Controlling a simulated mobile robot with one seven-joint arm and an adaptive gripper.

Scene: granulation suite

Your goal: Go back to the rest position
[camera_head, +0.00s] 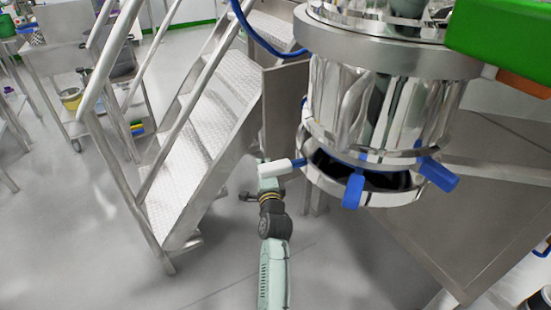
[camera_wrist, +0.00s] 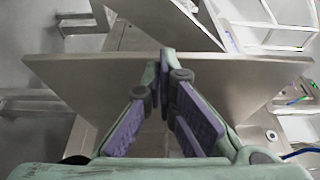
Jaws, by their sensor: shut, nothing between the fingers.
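My gripper (camera_wrist: 167,62) shows in the wrist view with its purple-padded fingers angled inward and meeting at the tips. It is shut and empty. A broad grey metal panel (camera_wrist: 75,85) lies behind the fingertips; I cannot tell whether they touch it. In the head view my pale green arm rises from the bottom centre towards the lower left of a steel vessel (camera_head: 375,105). The fingers cannot be made out clearly there.
The vessel has blue handles (camera_head: 354,190) along its lower rim, close to my arm. A white cylinder (camera_head: 280,166) sits by the arm's end. Metal stairs (camera_head: 195,165) stand left, a steel cabinet (camera_head: 470,210) right. A cart (camera_head: 95,115) is farther left. Open floor lies at lower left.

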